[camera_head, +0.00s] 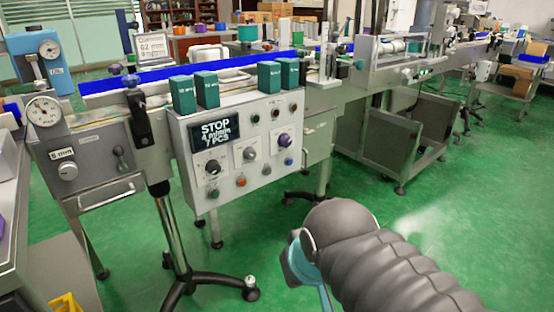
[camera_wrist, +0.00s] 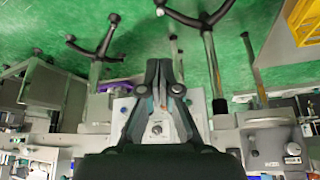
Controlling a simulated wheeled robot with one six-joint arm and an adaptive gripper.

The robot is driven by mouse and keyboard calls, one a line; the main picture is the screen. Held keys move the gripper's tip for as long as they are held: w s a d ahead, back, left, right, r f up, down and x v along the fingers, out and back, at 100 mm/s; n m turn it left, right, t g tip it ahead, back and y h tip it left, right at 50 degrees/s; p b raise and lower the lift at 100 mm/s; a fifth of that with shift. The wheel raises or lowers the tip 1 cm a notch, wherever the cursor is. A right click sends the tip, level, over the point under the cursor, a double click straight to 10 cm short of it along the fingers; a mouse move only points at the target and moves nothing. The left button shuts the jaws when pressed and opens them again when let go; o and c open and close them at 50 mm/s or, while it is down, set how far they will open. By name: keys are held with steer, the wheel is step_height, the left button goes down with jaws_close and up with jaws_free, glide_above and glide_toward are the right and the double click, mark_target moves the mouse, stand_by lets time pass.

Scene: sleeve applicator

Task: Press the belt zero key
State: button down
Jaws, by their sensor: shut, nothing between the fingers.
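The control panel (camera_head: 222,178) is a pale box on the front of the conveyor, left of centre in the head view. Its dark display (camera_head: 214,132) reads STOP, 4 m/min and 7 PCS. Below and right of it are several knobs and small coloured buttons, among them a purple knob (camera_head: 284,140) and an orange-red button (camera_head: 241,181). Their labels are too small to read, so I cannot tell which is the belt zero key. My gripper (camera_wrist: 164,66) is shut and empty in the wrist view. Its fingers cover part of the panel (camera_wrist: 141,141); contact cannot be judged.
Teal boxes (camera_head: 184,95) stand in a row above the panel beside the blue belt (camera_head: 160,74). A dial gauge (camera_head: 44,112) is at the left. A dark-footed stand (camera_head: 180,240) is below.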

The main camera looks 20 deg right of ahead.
steer(key=shift+w, duration=0.1)
steer(key=w+d+m+y, duration=0.1)
steer(key=w+d, duration=0.1)
steer(key=w, duration=0.7)
steer(key=w+d+m+y, duration=0.1)
steer(key=w+d, duration=0.2)
steer(key=w, duration=0.5)
steer(key=w+d+f+m+t, duration=0.1)
steer(key=w+d+f, duration=0.1)
steer(key=w+d, duration=0.5)
steer(key=w+d+f+m+t+b, duration=0.1)
steer(key=w+d+f+t, duration=0.1)
steer(key=w+d, duration=0.5)
steer(key=shift+w+d+f+m, duration=0.35)
steer(key=shift+d+f, duration=0.45)
steer(key=shift+d, duration=0.45)
